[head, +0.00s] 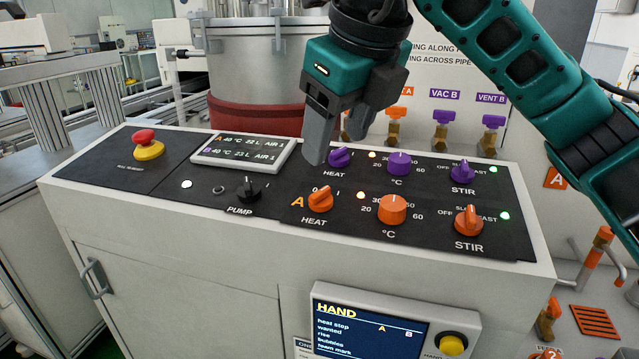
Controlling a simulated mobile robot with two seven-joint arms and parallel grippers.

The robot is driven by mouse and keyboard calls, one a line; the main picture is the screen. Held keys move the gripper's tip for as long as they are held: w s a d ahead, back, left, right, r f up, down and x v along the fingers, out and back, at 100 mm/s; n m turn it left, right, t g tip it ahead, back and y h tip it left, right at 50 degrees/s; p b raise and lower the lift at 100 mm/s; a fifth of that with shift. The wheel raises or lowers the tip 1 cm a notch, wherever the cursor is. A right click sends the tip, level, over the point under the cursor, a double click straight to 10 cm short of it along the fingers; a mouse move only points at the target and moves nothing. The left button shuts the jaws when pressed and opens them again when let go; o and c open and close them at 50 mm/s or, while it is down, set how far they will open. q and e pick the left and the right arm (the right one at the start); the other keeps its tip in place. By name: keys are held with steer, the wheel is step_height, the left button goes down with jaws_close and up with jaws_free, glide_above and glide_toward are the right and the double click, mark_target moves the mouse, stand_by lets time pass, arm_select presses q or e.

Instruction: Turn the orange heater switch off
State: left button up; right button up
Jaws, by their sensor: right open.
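The orange heater switch (320,200) is a rotary knob marked HEAT, in row A of the black control panel. Its pointer leans toward the upper right, toward the mark 1. A small lamp (361,196) to its right looks lit. My right gripper (334,146) hangs above and behind this switch, fingers pointing down, and appears apart from it. The gripper is open and empty. Its near finger partly covers the area left of the purple heat switch (340,157). My left gripper is out of view.
Beside the switch stand the orange temperature knob (392,209) and orange stir knob (468,220). Purple temperature (399,162) and stir (462,171) knobs sit behind. The pump knob (248,188), display (243,151) and red emergency button (146,143) are left. A steel vessel (252,70) stands behind.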

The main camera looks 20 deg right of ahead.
mark_target(321, 192)
steer(key=x, duration=1)
steer(key=shift+w+f, duration=0.1)
steer(key=shift+f, duration=0.05)
steer(key=c, duration=1)
